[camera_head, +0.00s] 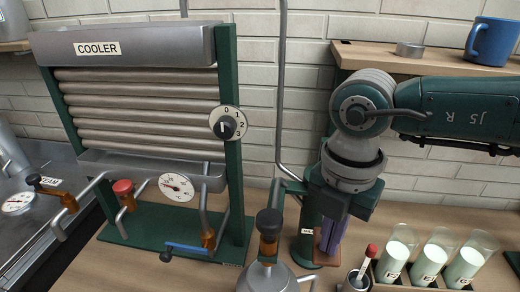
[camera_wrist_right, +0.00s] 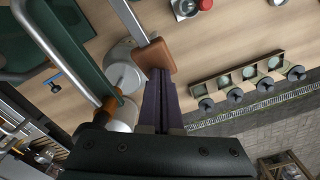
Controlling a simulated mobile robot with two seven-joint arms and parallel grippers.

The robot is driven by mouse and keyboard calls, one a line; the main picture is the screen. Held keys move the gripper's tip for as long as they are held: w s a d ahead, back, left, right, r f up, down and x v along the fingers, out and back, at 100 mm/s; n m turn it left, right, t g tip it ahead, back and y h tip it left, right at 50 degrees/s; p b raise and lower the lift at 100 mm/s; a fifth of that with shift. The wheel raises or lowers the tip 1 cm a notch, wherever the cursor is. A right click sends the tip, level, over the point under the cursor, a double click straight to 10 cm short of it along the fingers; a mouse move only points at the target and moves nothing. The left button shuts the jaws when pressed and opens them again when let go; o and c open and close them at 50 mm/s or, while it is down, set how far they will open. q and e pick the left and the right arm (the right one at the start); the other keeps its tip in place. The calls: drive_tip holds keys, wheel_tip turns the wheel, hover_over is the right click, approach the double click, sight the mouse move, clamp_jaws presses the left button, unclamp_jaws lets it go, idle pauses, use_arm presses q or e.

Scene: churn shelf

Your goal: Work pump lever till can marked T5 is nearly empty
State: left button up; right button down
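My right gripper (camera_head: 334,236) points down at the green pump post (camera_head: 305,225) in the head view. Its purple fingers lie close together in the right wrist view (camera_wrist_right: 163,104). Their tips are at the brown grip (camera_wrist_right: 155,57) of a flat metal lever (camera_wrist_right: 128,18). The grip also shows beside the fingers in the head view (camera_head: 321,243). I see no part of the grip clearly between the fingers, and contact is hard to judge. A steel can (camera_head: 268,278) with a dark-knobbed brown valve stands left of the pump. No T5 mark is readable. My left gripper is out of view.
A green-framed cooler (camera_head: 140,90) with a dial (camera_head: 227,123) stands at left. Glass tubes (camera_head: 430,257) in a wooden rack and a small cup with a red-topped stick (camera_head: 361,275) stand right of my gripper. A shelf (camera_head: 385,62) holds a blue mug (camera_head: 492,40).

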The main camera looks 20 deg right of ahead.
wheel_tip(320, 180, up, 10)
drive_tip(key=p, duration=1)
drive_tip(key=shift+f, duration=0.1)
wheel_tip(320, 180, up, 5)
drive_tip(key=p, duration=0.4)
drive_tip(key=shift+p, duration=0.3)
